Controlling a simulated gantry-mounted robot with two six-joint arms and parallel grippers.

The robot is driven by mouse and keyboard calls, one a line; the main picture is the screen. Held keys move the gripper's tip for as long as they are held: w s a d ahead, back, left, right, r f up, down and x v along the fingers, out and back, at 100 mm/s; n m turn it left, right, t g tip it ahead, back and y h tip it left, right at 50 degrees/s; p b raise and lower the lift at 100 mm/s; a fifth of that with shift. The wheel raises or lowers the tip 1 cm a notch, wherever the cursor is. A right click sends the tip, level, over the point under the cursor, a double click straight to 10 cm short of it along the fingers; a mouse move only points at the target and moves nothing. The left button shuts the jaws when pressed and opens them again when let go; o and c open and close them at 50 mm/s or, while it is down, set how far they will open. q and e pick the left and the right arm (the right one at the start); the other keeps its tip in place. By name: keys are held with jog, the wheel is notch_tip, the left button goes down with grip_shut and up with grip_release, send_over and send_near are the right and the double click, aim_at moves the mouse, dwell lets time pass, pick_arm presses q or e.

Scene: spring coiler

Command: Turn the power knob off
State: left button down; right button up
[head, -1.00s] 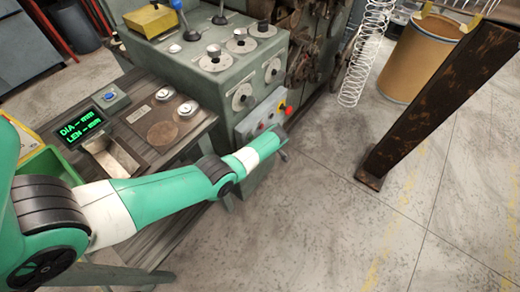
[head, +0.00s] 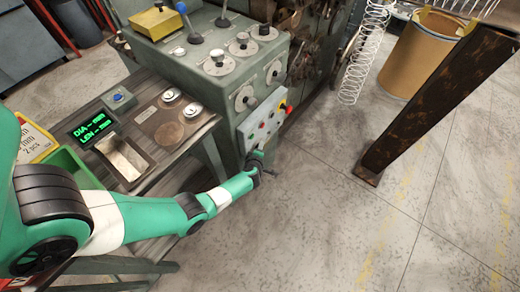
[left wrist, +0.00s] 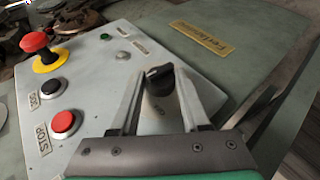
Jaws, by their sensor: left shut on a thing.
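The black power knob (left wrist: 160,78) sits on the light grey control panel (left wrist: 100,75), with a small label below it that I cannot read for sure. My left gripper (left wrist: 160,88) has one finger on each side of the knob and is shut on it. In the head view, my left gripper (head: 260,160) is at the lower part of the control panel (head: 248,130) on the machine's front, and the knob is hidden there. My right gripper is not in view.
The panel also has a red emergency button (left wrist: 38,45), a black button (left wrist: 54,89), a red stop button (left wrist: 64,124) and a green lamp (left wrist: 105,37). A brown beam (head: 440,100) and a drum (head: 418,55) stand right. The floor between is clear.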

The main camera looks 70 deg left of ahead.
pick_arm(q)
jog(key=shift+s+d+f+n+t+y+b, duration=0.2)
jog(key=shift+n+t+y+b, duration=0.6)
jog(key=shift+b, duration=1.75)
jog(key=shift+w+a+f+n+t+y+b, duration=0.15)
jog(key=shift+f+n+t+y+b, duration=0.15)
jog(key=shift+t+y+b, duration=1.6)
jog(key=shift+s+d+f+n+t+y+b, duration=0.2)
jog(key=shift+n+t+y+b, duration=0.25)
jog(key=shift+b, duration=2.7)
jog(key=shift+a, duration=0.15)
jog(key=shift+c, duration=2)
grip_release()
jog(key=shift+w, duration=0.1)
